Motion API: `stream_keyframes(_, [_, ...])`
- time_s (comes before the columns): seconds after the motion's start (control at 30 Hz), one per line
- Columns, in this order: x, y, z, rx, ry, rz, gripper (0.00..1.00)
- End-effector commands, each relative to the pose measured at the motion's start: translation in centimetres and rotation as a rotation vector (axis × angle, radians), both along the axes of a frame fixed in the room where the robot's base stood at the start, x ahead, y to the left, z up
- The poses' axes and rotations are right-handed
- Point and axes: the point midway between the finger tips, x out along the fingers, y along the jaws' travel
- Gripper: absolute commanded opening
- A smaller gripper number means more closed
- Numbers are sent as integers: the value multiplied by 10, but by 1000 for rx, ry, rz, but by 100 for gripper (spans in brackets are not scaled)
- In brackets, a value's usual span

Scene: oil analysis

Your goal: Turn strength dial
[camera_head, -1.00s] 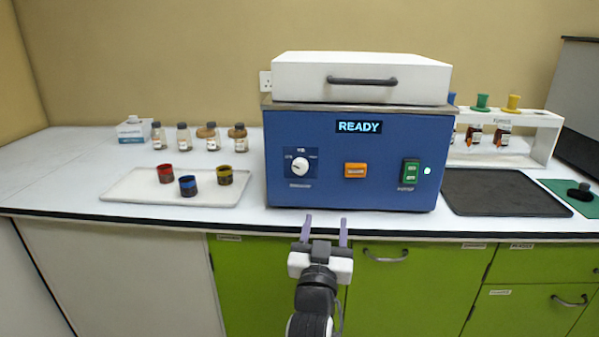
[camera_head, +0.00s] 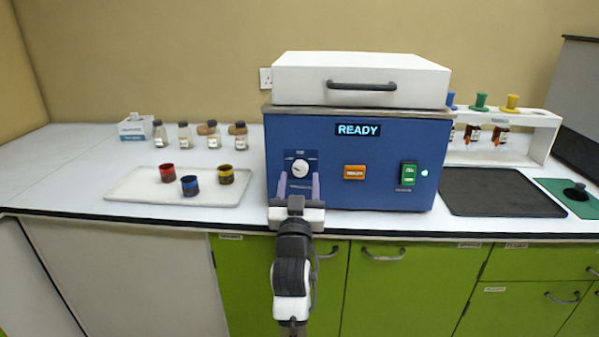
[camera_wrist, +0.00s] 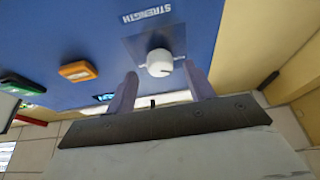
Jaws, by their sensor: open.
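The strength dial (camera_head: 300,168) is a round white knob on a dark plate at the left of the blue machine's front (camera_head: 330,195). In the wrist view the white knob (camera_wrist: 159,63) appears just beyond the fingertips, below the word STRENGTH, upside down. My gripper (camera_head: 299,176) is open in front of the machine, its two pale purple fingers pointing at the dial's plate. In the wrist view my gripper (camera_wrist: 161,70) has one finger on each side of the knob's line, with a gap to each. I cannot tell whether the fingertips reach past the knob's face.
The machine also bears an orange button (camera_head: 355,172), a green switch (camera_head: 408,174), a READY display (camera_head: 358,129) and a white lid (camera_head: 360,78). A white tray (camera_head: 130,208) with three small jars is at the left. A black mat (camera_head: 500,190) lies at the right.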

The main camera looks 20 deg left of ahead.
Motion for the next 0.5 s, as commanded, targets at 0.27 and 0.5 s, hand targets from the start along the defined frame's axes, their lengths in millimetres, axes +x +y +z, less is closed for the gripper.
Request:
stream_keyframes(0.27, [17,5,7,1,1,0,53])
stream_keyframes(0.5, [18,5,7,1,1,0,53])
